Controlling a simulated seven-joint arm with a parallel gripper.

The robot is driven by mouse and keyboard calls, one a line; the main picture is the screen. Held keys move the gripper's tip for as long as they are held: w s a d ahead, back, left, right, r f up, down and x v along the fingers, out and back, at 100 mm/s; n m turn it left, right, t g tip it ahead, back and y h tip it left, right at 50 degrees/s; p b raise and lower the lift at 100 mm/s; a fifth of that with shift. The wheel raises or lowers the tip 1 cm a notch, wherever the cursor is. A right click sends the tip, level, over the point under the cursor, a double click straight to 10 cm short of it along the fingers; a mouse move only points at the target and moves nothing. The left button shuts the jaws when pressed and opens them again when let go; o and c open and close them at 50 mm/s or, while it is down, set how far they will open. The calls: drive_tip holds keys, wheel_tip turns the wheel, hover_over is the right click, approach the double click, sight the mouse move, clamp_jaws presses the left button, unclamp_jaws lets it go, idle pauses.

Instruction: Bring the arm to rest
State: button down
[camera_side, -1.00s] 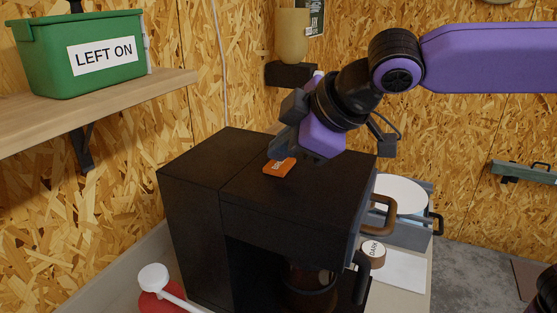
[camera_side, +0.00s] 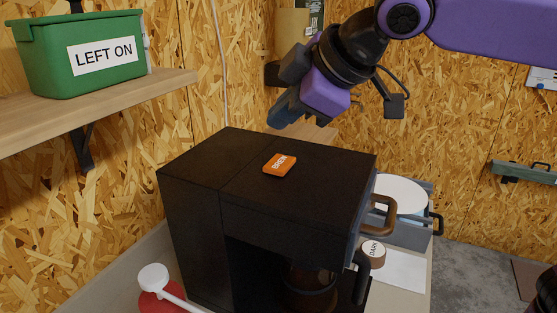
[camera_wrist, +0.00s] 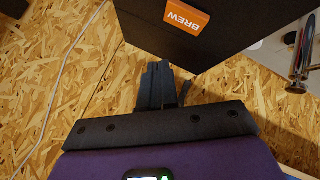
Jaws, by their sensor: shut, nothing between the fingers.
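My gripper (camera_side: 282,116) is shut and empty. It is in the air above the back of the black coffee machine (camera_side: 300,215), clear of its top. In the wrist view my gripper (camera_wrist: 158,68) shows with its fingers together, pointing toward the machine (camera_wrist: 165,40). An orange button marked BREW (camera_side: 280,165) lies on top of the machine, uncovered. The button also shows in the wrist view (camera_wrist: 187,17). A dark glass carafe (camera_side: 310,290) stands inside the machine's front bay.
A green bin (camera_side: 80,85) marked LEFT ON sits on a wooden shelf (camera_side: 120,97) at left. A jar marked DARK (camera_side: 372,254) and a grey crate (camera_side: 410,234) stand right of the machine. A white-and-red utensil (camera_side: 155,280) is at front left.

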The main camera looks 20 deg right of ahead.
drive_tip(key=shift+r, duration=0.75)
drive_tip(key=s+f+n+g, duration=0.1)
drive_tip(key=s+f+n, duration=0.1)
drive_tip(key=s, duration=0.3)
drive_tip(key=s+f+n+g, duration=0.2)
drive_tip(key=s+f+n, duration=0.1)
drive_tip(key=s, duration=0.3)
drive_tip(key=s+a+f+n+g, duration=0.1)
drive_tip(key=s+f+n+g, duration=0.1)
drive_tip(key=s+f+n, duration=0.1)
drive_tip(key=shift+s+f+h, duration=0.15)
drive_tip(key=shift+s+f, duration=0.15)
drive_tip(key=shift+s, duration=0.3)
drive_tip(key=shift+s+f+h, duration=0.15)
drive_tip(key=shift+s+f, duration=0.15)
drive_tip(key=shift+s, duration=0.3)
drive_tip(key=s+d+f+m+g+h, duration=0.1)
drive_tip(key=s+d+f+m, duration=0.2)
drive_tip(key=d, duration=0.8)
drive_tip(key=s+d+f+m+g+h, duration=0.1)
drive_tip(key=s+d+f+m, duration=0.2)
drive_tip(key=d+f, duration=0.5)
drive_tip(key=s+d+f+m+g+h, duration=0.1)
drive_tip(key=s+d+f+m, duration=0.2)
drive_tip(key=d, duration=1.1)
wheel_tip(320, 180, down, 3)
drive_tip(key=shift+s+m, duration=0.25)
drive_tip(key=shift+m, duration=0.15)
